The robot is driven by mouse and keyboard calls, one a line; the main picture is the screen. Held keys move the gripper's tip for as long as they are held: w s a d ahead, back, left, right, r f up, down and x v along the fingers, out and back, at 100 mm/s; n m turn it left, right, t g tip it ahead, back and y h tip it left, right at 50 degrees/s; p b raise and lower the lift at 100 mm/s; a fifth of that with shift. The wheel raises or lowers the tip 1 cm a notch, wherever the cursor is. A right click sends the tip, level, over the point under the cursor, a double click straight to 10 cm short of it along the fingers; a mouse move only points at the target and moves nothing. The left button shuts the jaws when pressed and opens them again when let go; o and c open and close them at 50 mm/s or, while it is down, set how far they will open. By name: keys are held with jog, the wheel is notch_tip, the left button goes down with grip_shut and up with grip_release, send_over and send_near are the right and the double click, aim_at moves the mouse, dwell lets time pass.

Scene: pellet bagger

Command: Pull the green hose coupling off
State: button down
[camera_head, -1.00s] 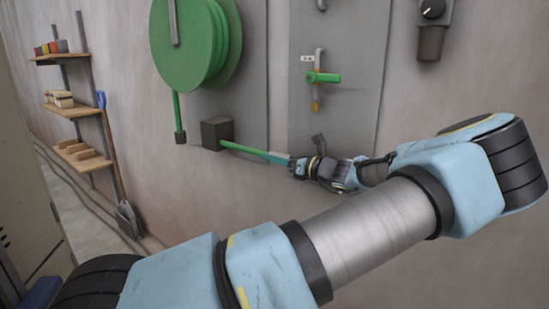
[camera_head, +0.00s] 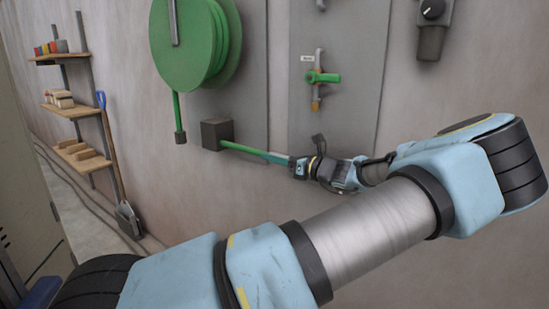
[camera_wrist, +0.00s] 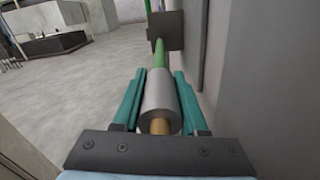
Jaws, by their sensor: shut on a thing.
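My gripper (camera_head: 279,158) is low in front of the wall, below the green-handled tap (camera_head: 322,77). In the wrist view, its teal fingers (camera_wrist: 157,78) are shut on a grey metal hose coupling (camera_wrist: 158,102), one on each side. A brass-coloured end (camera_wrist: 160,126) of the coupling points towards my palm. A green hose (camera_head: 241,149) runs from the coupling to a dark box (camera_head: 217,134) on the wall; in the wrist view, the hose (camera_wrist: 159,52) leads straight away. The tap's brass outlet (camera_head: 316,105) is above my gripper and apart from it.
A green hose reel (camera_head: 187,45) hangs on the wall, with a hose end (camera_head: 180,137) hanging below it. A dark-bottomed fitting (camera_head: 431,40) is at upper right. Shelves (camera_head: 68,104) and a shovel (camera_head: 127,218) stand at left. Open floor (camera_wrist: 70,95) shows in the wrist view.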

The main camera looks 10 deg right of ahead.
jog(key=shift+p+x, duration=0.45)
jog(key=shift+x, duration=1.95)
jog(key=shift+c, duration=2.2)
grip_release()
jog(key=b+v, duration=0.1)
jog(key=v, duration=0.9)
jog(key=shift+s+d, duration=0.25)
jog(key=shift+d, duration=0.1)
